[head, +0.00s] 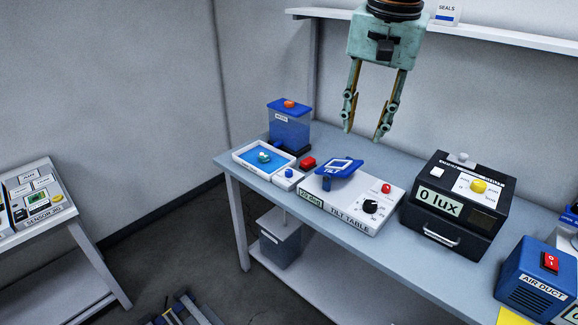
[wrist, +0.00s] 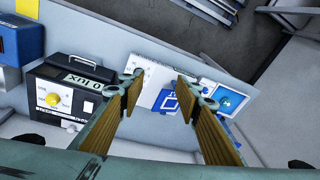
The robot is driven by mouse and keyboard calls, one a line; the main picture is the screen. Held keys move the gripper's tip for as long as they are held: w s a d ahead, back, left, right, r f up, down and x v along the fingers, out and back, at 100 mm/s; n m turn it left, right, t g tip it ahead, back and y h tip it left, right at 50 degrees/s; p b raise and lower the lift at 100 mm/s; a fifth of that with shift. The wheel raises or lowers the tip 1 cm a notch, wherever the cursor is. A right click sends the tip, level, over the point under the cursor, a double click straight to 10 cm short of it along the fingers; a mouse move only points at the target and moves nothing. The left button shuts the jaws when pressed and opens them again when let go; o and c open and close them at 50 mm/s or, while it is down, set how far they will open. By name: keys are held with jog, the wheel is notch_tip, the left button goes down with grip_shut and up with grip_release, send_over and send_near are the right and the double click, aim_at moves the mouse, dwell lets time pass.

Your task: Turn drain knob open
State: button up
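A white tray (head: 244,161) with blue liquid and a small green object in it stands on the bench's left part. A small white box with a blue knob (head: 289,173) is at its front right corner; I cannot read a drain label on it or tell its setting. A blue-lidded tank (head: 289,128) with an orange-red cap stands behind the tray. My gripper (head: 364,132) is open and empty, pointing down, high above the bench and right of the tray. The tray also shows in the wrist view (wrist: 245,96), right of the fingers.
The tilt table (head: 345,208), with a raised blue plate (head: 335,168), and a red button (head: 308,162) stand near the tray. A black lux box (head: 444,230) and blue air duct unit (head: 530,280) are to the right. A wall shelf (head: 500,36) runs behind my gripper.

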jog(key=w+a+f+m+p, duration=0.15)
jog(key=w+a, duration=0.25)
jog(key=w, duration=0.6)
jog(key=m+g+p, duration=0.2)
jog(key=m+p, duration=0.2)
jog(key=p, duration=0.4)
send_over(289, 171)
notch_tip(289, 171, down, 19)
jog(key=shift+s+d+f, duration=0.15)
jog(key=shift+s+f, duration=0.05)
jog(key=shift+f, duration=0.15)
jog(key=shift+w+f+b, duration=0.2)
jog(key=shift+f+b, duration=0.1)
jog(key=shift+f, duration=6.4)
